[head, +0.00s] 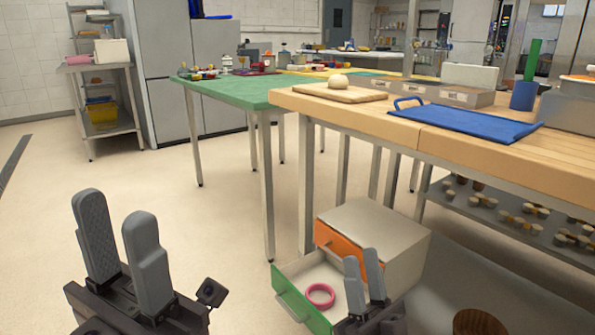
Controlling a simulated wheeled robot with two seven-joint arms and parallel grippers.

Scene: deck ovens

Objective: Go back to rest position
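My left gripper (115,208) is at the lower left of the head view, pointing up over bare floor. Its two grey fingers stand apart with nothing between them. My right gripper (361,260) is at the lower middle, in front of the small grey drawer cabinet (390,236). Its fingers show a narrow gap and hold nothing visible. The green-fronted drawer (304,313) is pulled out, and a pink ring (320,294) lies in it. The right gripper covers part of this drawer and of the orange-fronted drawer (336,240) above.
A wooden worktable (470,150) with a blue tray (465,121) and a dough ball (337,81) on a board stands at right. A green table (235,88) is behind. A round brown object (480,322) is at the bottom right. The floor at left is clear.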

